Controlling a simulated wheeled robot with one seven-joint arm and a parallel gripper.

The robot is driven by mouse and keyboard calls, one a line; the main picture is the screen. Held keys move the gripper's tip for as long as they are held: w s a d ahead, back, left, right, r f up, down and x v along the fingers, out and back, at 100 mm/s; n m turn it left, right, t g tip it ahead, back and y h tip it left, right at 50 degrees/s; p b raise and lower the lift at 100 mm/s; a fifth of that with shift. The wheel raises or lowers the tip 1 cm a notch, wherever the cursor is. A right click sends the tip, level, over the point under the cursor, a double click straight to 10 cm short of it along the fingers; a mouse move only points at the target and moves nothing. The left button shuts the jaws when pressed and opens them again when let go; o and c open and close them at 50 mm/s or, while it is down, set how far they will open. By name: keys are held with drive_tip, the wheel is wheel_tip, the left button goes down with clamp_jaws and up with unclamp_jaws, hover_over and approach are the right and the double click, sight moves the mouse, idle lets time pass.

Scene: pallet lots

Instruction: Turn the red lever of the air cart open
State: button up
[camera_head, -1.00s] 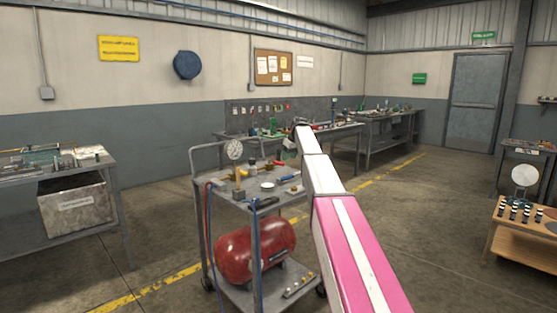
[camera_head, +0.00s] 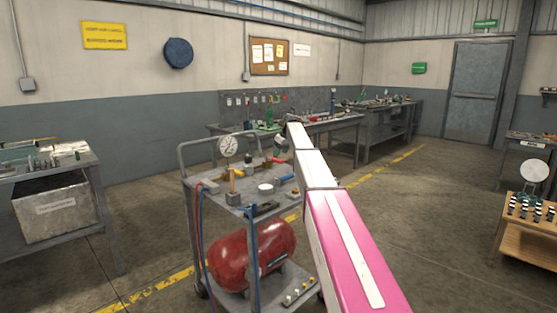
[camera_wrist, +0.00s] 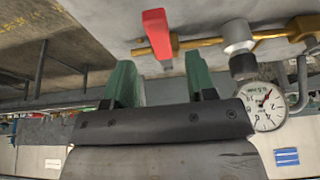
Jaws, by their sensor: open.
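The air cart (camera_head: 190,180) stands ahead of me, with a red tank (camera_head: 235,258) on its lower shelf. The red lever (camera_wrist: 155,33) sits on a brass pipe (camera_wrist: 195,42) in the wrist view, at the top centre. A small red piece also shows on the cart top in the head view, partly hidden by my arm. My gripper (camera_wrist: 160,65) has green fingers that are apart, with nothing between them. The lever lies beyond the fingertips, roughly between them in the picture, and looks apart from them. A round pressure gauge (camera_wrist: 264,106) also shows in the head view (camera_head: 228,146).
A grey valve knob (camera_wrist: 238,38) is right of the lever on the pipe, close to my right finger. Small tools and a white pot (camera_head: 265,189) crowd the cart top. Workbenches (camera_head: 385,120) line the back wall.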

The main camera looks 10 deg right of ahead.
sight(278, 160)
drive_tip(key=shift+x, duration=2.45)
clamp_jaws()
drive_tip(key=shift+d, duration=0.1)
